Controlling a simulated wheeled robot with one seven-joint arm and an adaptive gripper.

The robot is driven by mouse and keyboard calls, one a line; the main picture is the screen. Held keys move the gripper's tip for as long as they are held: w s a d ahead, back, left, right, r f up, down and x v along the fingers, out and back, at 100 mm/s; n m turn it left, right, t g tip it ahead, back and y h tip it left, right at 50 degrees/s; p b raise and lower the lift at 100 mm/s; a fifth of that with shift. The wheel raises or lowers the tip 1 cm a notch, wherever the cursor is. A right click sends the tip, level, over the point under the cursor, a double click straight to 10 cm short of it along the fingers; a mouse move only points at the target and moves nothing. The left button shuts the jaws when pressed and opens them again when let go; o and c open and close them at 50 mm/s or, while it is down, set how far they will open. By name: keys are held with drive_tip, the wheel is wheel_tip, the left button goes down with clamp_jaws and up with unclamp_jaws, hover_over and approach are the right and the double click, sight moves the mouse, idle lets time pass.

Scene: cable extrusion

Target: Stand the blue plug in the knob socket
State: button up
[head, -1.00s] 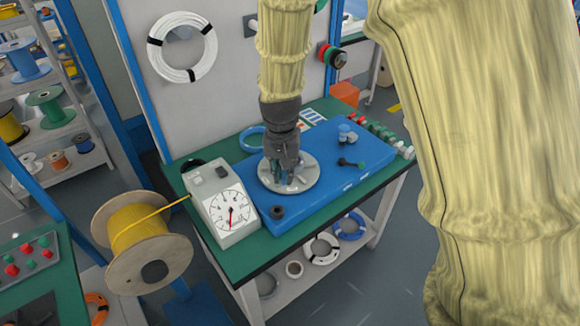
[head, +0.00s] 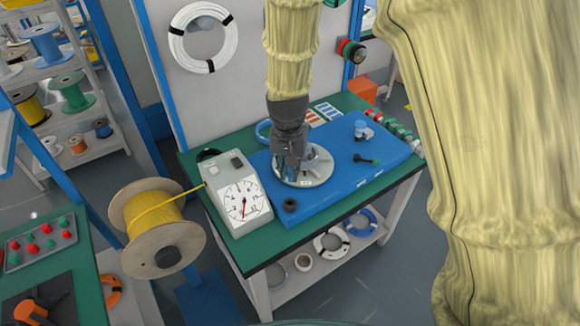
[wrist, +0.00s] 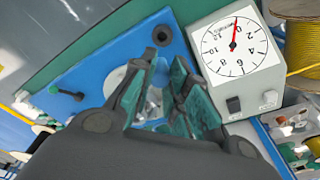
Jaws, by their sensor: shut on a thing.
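In the head view, my gripper (head: 289,172) points down at the left part of a pale round plate (head: 318,172) on a blue board. A small blue-topped piece (head: 361,125), which may be the blue plug, stands on the board's far right, apart from my gripper. A black ring (head: 290,205), possibly the knob socket, sits near the board's front left corner; it also shows in the wrist view (wrist: 162,36).
The blue board (head: 335,190) lies on a green-topped bench (head: 262,256). A grey dial box (head: 222,168) stands close on the left, with a yellow cable spool (head: 150,218) beyond it. A black lever with a green end (head: 367,160) lies right of the plate.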

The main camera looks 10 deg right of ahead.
sight(290, 176)
drive_tip(key=shift+f+b, duration=2.15)
drive_tip(key=shift+f, duration=3.3)
drive_tip(key=shift+f, duration=0.45)
drive_tip(key=o, duration=0.9)
drive_tip(key=shift+c, duration=0.2)
drive_tip(key=shift+r+p, duration=3.45)
drive_tip(key=shift+r, duration=0.6)
